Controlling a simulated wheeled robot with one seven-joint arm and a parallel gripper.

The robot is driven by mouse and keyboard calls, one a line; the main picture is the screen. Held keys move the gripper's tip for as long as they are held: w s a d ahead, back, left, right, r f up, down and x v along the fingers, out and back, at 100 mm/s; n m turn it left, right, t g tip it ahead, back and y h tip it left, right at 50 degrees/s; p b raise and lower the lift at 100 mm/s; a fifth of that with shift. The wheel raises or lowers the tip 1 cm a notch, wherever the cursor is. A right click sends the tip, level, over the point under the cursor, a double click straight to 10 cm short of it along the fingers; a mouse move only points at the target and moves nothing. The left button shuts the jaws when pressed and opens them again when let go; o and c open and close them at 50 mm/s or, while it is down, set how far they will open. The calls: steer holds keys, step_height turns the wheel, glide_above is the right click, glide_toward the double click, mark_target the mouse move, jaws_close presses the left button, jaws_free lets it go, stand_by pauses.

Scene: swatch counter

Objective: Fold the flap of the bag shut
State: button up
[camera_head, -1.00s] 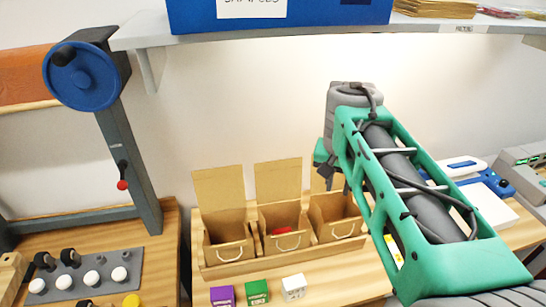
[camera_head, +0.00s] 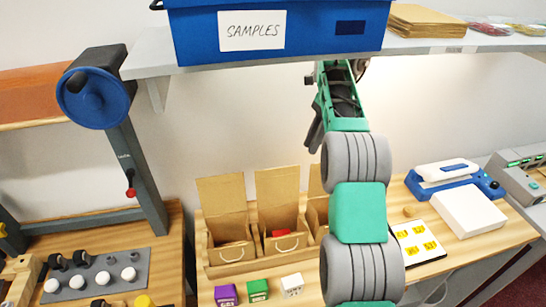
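Three brown bags stand side by side in a tan rack (camera_head: 217,268) on the wooden counter: a left bag (camera_head: 231,252), a middle bag (camera_head: 284,244) and a right bag (camera_head: 316,221). The left flap (camera_head: 222,194) and the middle flap (camera_head: 277,189) stand upright, so these bags are open. The right flap (camera_head: 318,186) is also upright, but my arm hides much of that bag. A red item (camera_head: 280,231) shows inside the middle bag. My gripper (camera_head: 313,133) is above and behind the right bag, apart from it; only a dark part shows, and its opening is hidden.
Purple (camera_head: 225,295), green (camera_head: 257,290) and white (camera_head: 292,285) blocks sit before the rack. A shelf (camera_head: 225,64) with a blue SAMPLES box (camera_head: 300,30) overhangs. A lever press (camera_head: 130,150) stands left; a sealer (camera_head: 447,180) and label sheet (camera_head: 408,231) lie right.

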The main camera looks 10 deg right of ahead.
steer(key=b, duration=0.7)
glide_above(278, 187)
steer(key=w, duration=0.1)
steer(key=shift+w+a+f, duration=0.1)
steer(key=shift+a+f, duration=0.15)
steer(key=shift+f, duration=0.4)
steer(key=shift+w+a+f, duration=0.1)
steer(key=shift+a+f, duration=0.1)
steer(key=shift+f, duration=0.6)
steer(key=shift+s, duration=0.1)
steer(key=shift+c, duration=0.2)
jaws_close()
